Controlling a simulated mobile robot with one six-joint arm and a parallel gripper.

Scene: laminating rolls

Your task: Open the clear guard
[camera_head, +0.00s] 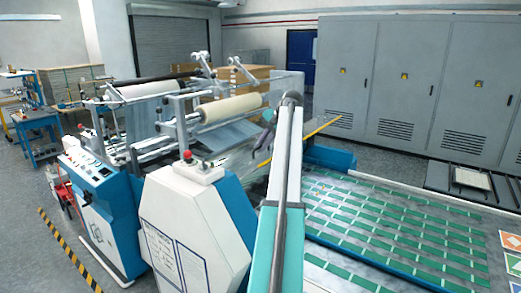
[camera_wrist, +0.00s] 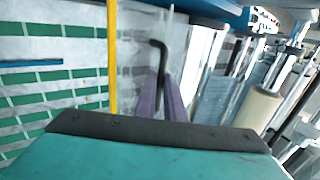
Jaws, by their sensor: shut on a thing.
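The clear guard (camera_head: 240,157) is a see-through panel in front of the rollers, hard to make out. A yellow strip (camera_head: 318,128) runs beside it, apparently its edge; the strip (camera_wrist: 113,60) stands upright in the wrist view. My gripper (camera_head: 268,117) is at the guard, partly hidden behind my arm. In the wrist view, the purple fingers of my gripper (camera_wrist: 164,88) are closed on a black bent handle (camera_wrist: 157,52). The handle's join to the panel is unclear.
A cream roll (camera_head: 230,108) sits above the guard on the laminating machine. The white and blue machine housing (camera_head: 185,225) stands close by my arm. Green-patterned sheets (camera_head: 390,220) cover the bed at right. Grey cabinets (camera_head: 400,75) line the back.

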